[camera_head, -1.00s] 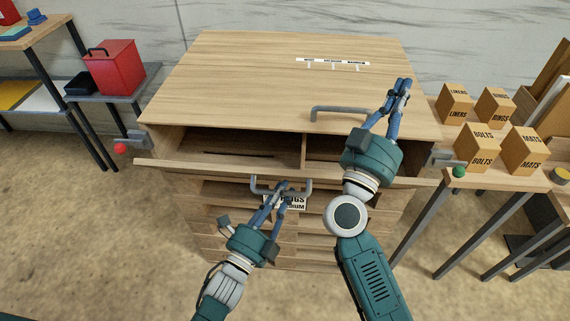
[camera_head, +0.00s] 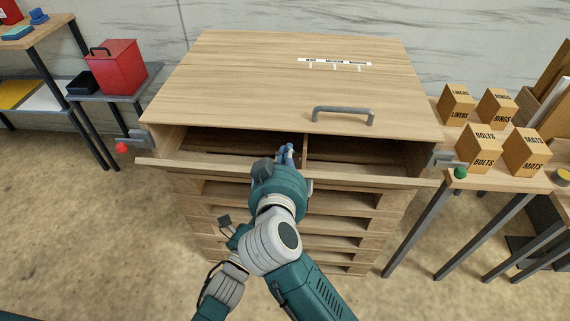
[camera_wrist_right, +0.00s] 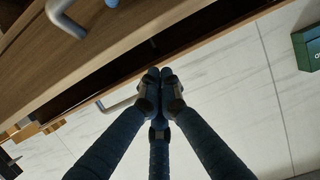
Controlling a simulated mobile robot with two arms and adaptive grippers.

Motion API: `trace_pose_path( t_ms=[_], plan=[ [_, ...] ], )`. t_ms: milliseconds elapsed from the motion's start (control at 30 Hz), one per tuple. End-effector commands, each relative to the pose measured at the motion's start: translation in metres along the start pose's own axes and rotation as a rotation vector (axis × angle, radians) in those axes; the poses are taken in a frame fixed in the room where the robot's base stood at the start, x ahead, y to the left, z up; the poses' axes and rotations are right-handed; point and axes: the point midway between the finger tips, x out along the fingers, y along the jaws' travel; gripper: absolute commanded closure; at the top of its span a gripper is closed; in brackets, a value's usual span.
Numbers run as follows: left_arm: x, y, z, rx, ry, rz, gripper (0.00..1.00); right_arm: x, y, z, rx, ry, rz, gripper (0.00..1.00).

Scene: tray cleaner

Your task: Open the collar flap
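The wooden cabinet's top panel (camera_head: 250,85) has a grey bar handle (camera_head: 343,113) near its front edge. Below it, an open bay with a divider shows behind a wooden front rail (camera_head: 370,177). I cannot tell which part is the collar flap. My right gripper (camera_head: 287,152) is over the bay near the divider; in the right wrist view its fingertips (camera_wrist_right: 160,78) meet with nothing visible between them. Grey bars (camera_wrist_right: 120,105) lie beyond and left of the fingers there. My left gripper (camera_head: 228,226) is mostly hidden behind my right arm; its fingertips are not visible.
A red box (camera_head: 115,68) stands on a side table at left, with a red ball (camera_head: 122,148) on a bracket. Several labelled boxes (camera_head: 482,148) stand on the right table, near a green ball (camera_head: 460,172). Slatted shelves (camera_head: 340,225) lie below the rail. The cabinet top is largely clear.

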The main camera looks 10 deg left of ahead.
Motion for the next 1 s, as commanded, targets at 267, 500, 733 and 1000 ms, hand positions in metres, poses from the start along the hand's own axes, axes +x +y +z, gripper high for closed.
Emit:
trace_pose_path(
  t_ms=[267,500,733,1000],
  plan=[
    [0.001,-0.001,0.002,0.0,-0.003,-0.001,1.0,0.011,0.0,0.02,0.0,-0.002,0.0,1.0],
    [0.0,-0.001,0.002,0.0,-0.003,0.0,1.0,0.001,0.001,0.031,0.0,0.001,0.001,1.0],
    [0.0,0.0,0.002,0.0,-0.003,0.0,1.0,0.0,0.001,0.031,0.0,0.001,0.001,1.0],
    [0.001,0.0,0.002,0.0,-0.003,0.0,1.0,-0.011,0.0,0.047,-0.002,-0.004,0.0,1.0]
  ],
)
